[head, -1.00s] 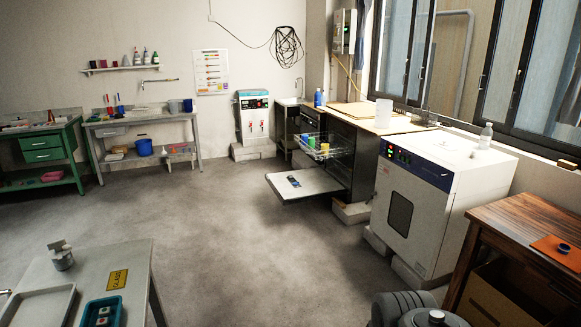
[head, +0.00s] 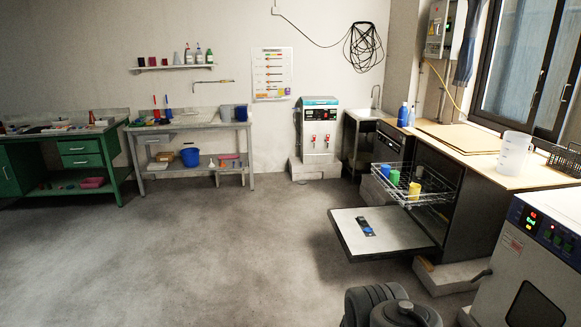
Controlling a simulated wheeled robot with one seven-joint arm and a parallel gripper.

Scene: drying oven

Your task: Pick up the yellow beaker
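The yellow beaker (head: 414,191) stands on the pulled-out wire rack (head: 440,186) of the open dark dishwasher-like machine at the right. A green beaker (head: 395,177) and a blue beaker (head: 385,170) are beside it on the same rack, to its left. The rack wires partly cover them. Dark rounded parts of my own arm show at the bottom edge. My gripper's fingers are not visible, so nothing shows of what they hold.
The machine's lowered door (head: 365,240) juts into the room below the rack. A white oven (head: 530,265) stands at the lower right. The grey floor (head: 220,260) at left and centre is clear.

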